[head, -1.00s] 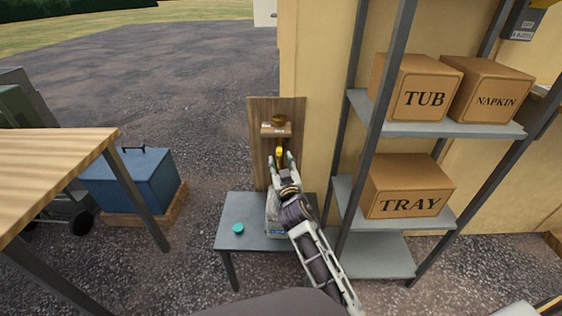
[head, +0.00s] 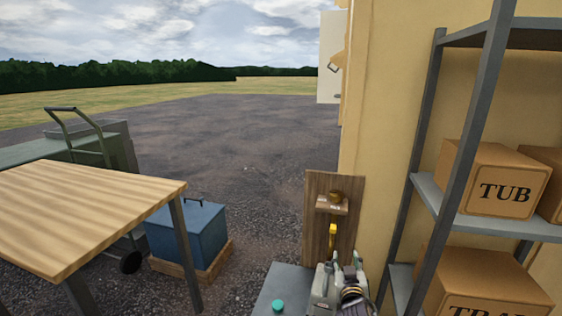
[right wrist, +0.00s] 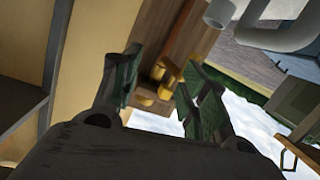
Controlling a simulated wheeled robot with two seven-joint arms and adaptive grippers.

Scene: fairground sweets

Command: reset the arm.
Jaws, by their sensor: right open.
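My right gripper (head: 346,258) is at the bottom of the head view, its fingers pointing up toward an upright wooden board (head: 314,215). It is open, and I see nothing between its fingers. In the right wrist view the two dark green fingers (right wrist: 160,78) stand apart, with the board (right wrist: 190,28) and yellow-brown items (right wrist: 165,74) behind them. The board carries a small shelf with a brown bowl-like item (head: 335,196). A yellow item (head: 332,236) shows below the shelf, just beyond the fingertips. My left gripper is in neither view.
A grey table (head: 268,298) bears a teal disc (head: 278,304) and a pale object (head: 320,286) partly hidden by my arm. A metal rack (head: 450,205) with cartons (head: 488,180) stands right. A wooden-topped table (head: 90,205) and blue box (head: 187,236) stand left. Open paving lies behind.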

